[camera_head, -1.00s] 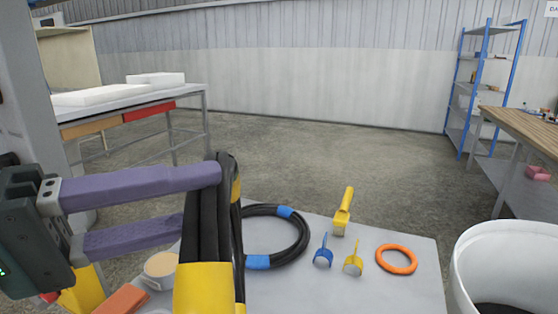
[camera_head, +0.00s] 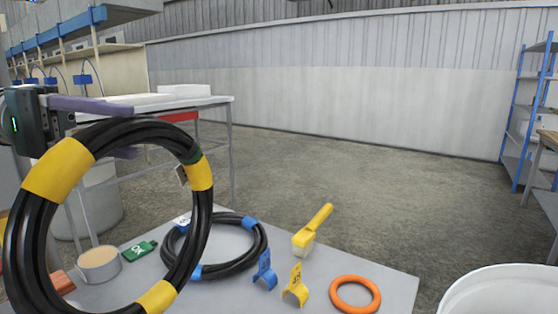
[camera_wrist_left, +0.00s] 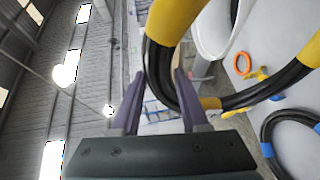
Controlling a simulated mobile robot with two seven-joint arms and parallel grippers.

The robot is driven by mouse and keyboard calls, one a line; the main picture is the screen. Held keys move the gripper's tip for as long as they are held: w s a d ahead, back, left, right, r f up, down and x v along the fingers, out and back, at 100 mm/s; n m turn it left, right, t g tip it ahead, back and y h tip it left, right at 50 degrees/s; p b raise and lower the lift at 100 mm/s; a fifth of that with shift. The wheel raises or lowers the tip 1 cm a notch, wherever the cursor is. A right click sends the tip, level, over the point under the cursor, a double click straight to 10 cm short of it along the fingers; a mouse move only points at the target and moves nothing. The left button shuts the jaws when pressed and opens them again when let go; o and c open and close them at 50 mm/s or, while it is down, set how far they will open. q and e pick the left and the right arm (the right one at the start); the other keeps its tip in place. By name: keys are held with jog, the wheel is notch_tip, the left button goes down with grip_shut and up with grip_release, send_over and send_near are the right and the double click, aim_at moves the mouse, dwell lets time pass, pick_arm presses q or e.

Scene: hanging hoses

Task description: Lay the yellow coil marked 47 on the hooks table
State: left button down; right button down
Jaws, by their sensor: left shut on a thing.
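A black hose coil with yellow bands (camera_head: 60,170) hangs upright in the head view, its ring facing me in front of a grey table. A small tag (camera_head: 183,175) hangs inside its ring; I cannot read a 47. My left gripper (camera_head: 128,130) is shut on the coil at its upper part. In the left wrist view, the hose (camera_wrist_left: 158,75) passes between the purple fingers. The grey table (camera_head: 385,290) holds a flat black coil with blue bands (camera_head: 255,240), a blue clip (camera_head: 264,272) and a yellow clip (camera_head: 296,288). My right gripper is not in view.
On the table are an orange ring (camera_head: 355,308), a yellow-handled tool (camera_head: 318,222), a tape roll (camera_head: 99,265) and a green tag (camera_head: 139,249). A white bin (camera_head: 500,290) stands at the right. A workbench (camera_head: 215,98) is behind left.

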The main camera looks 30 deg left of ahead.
pick_arm(q)
jog(key=shift+f, duration=0.1)
notch_tip(320, 180, down, 11)
jog(key=b, duration=1.1)
jog(key=w+d+f+m+g+y+p, duration=0.15)
jog(key=d+y+p, duration=0.25)
jog(key=d+p, duration=0.55)
jog(key=d+f+m+g+y+p, duration=0.1)
jog(key=d+f+y+p, duration=0.25)
jog(key=d+p, duration=0.6)
jog(key=d+f+y+b, duration=0.1)
jog(key=d+f+y, duration=0.1)
jog(key=f, duration=0.3)
jog(key=d+f+y+b, duration=0.1)
jog(key=f+y, duration=0.2)
jog(key=f, duration=0.2)
jog(key=w+d+f+m+g+y+b, duration=0.1)
jog(key=d+f+y, duration=0.1)
jog(key=f, duration=0.3)
jog(key=shift+d+f+y, duration=0.15)
jog(key=shift+d+y, duration=0.2)
jog(key=shift+y, duration=0.2)
jog(key=shift+d+f+y+b, duration=0.2)
jog(key=shift+f+y+b, duration=0.35)
jog(key=shift+b, duration=0.4)
